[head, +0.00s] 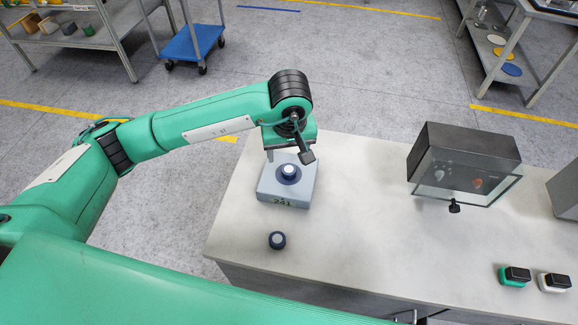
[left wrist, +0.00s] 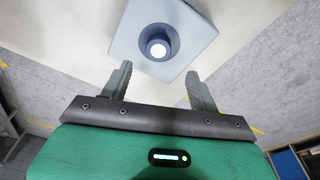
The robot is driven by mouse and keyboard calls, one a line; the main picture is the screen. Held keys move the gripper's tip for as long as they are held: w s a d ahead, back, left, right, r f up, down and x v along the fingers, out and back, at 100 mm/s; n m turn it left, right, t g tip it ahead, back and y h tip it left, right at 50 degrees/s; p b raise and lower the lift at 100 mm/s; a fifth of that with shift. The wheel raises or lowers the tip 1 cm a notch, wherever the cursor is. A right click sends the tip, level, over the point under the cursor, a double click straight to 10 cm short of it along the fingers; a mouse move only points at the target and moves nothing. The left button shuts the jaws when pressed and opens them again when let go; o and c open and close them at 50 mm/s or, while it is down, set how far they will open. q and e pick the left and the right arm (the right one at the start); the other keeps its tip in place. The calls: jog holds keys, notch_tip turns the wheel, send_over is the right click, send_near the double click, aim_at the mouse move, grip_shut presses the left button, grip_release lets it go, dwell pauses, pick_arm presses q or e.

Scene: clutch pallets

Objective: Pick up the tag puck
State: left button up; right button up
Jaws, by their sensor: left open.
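A similar small puck (head: 277,240) stands alone on the bare table, nearer to me. I cannot tell which of the two is the tag puck. My left gripper (head: 288,153) is above the block's far side, open and empty; its fingers (left wrist: 158,72) point toward the block, with the puck ahead between their lines. My right gripper is not in view.
The pale table (head: 370,245) is clear between the block and a dark-topped glass case (head: 462,160). A green-based switch (head: 515,276) and a white-based one (head: 554,282) lie at the right front. A blue cart (head: 192,43) and shelves stand on the floor behind.

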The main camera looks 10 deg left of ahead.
aim_at(289, 169)
pick_arm(q)
jog(key=shift+w+f, duration=0.1)
jog(key=shift+f, duration=0.65)
jog(key=shift+f+p, duration=0.3)
jog(key=shift+p, duration=0.25)
notch_tip(289, 169, down, 3)
jog(key=shift+d+f+p, duration=0.1)
jog(key=shift+p, duration=0.8)
jog(key=shift+w+f, duration=0.15)
jog(key=shift+f, duration=0.45)
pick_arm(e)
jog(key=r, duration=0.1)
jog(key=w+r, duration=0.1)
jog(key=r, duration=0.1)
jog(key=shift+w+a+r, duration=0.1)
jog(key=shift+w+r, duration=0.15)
pick_arm(q)
jog(key=shift+c, duration=0.3)
jog(key=c, duration=1.1)
jog(key=shift+o, duration=0.2)
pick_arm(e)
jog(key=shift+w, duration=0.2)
pick_arm(q)
jog(key=shift+r, duration=0.1)
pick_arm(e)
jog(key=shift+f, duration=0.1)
